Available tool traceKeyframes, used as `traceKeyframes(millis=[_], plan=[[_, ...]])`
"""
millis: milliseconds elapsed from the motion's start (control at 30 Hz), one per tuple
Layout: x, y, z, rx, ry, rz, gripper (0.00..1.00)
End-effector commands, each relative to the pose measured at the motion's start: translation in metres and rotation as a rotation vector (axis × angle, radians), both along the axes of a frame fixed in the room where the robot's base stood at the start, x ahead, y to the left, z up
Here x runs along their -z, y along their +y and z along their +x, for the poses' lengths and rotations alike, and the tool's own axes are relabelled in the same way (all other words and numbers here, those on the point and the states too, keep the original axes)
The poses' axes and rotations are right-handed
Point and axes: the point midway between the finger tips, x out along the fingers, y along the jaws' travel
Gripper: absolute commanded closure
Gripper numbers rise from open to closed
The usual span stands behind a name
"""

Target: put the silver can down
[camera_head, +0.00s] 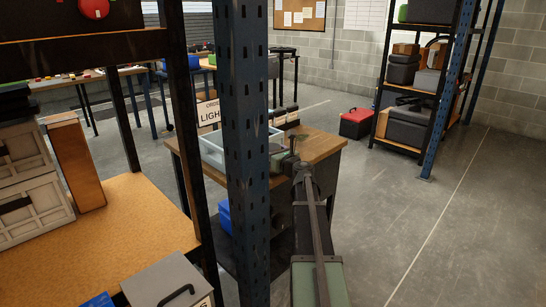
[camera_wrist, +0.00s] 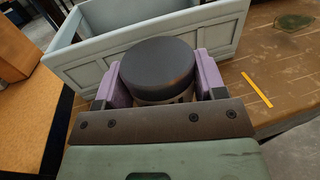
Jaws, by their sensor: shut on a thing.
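In the wrist view my gripper (camera_wrist: 160,76) is shut on a round can (camera_wrist: 158,62), with a purple-padded finger on each side. The can's flat dark grey top faces the camera; only a thin lighter band of its side shows, and its base is hidden. It is in front of a pale grey-blue bin (camera_wrist: 88,68), over or on a brown wooden bench top (camera_wrist: 285,68); I cannot tell whether it touches the bench. In the head view my arm reaches to the wooden bench (camera_head: 322,146), beside the bin (camera_head: 212,152); the can is not clear there.
A blue perforated post (camera_head: 246,190) stands before the bench and hides part of it. A shelf board (camera_head: 140,225) with cases is at left. A yellow strip (camera_wrist: 257,90) lies on the bench, right of my gripper, with bare wood around it. A red box (camera_head: 356,123) stands on the floor.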

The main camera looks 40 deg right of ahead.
Motion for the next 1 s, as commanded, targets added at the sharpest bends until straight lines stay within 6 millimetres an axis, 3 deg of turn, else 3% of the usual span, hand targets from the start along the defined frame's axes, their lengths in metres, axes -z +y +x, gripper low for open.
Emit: traceKeyframes(millis=[167, 333, 467, 600, 733, 867, 1000], plan=[[-0.013, 0.000, 0.000, 0.000, 0.000, 0.000, 0.74], [-0.043, 0.000, 0.000, 0.000, 0.000, 0.000, 0.74], [-0.085, 0.000, 0.000, 0.000, 0.000, 0.001, 0.74], [-0.139, 0.000, 0.000, 0.000, 0.000, 0.001, 0.74], [-0.178, 0.000, 0.000, 0.000, 0.000, 0.001, 0.74], [-0.198, 0.000, 0.000, 0.000, 0.000, 0.001, 0.74], [-0.202, 0.000, 0.000, 0.000, 0.000, 0.001, 0.74]])
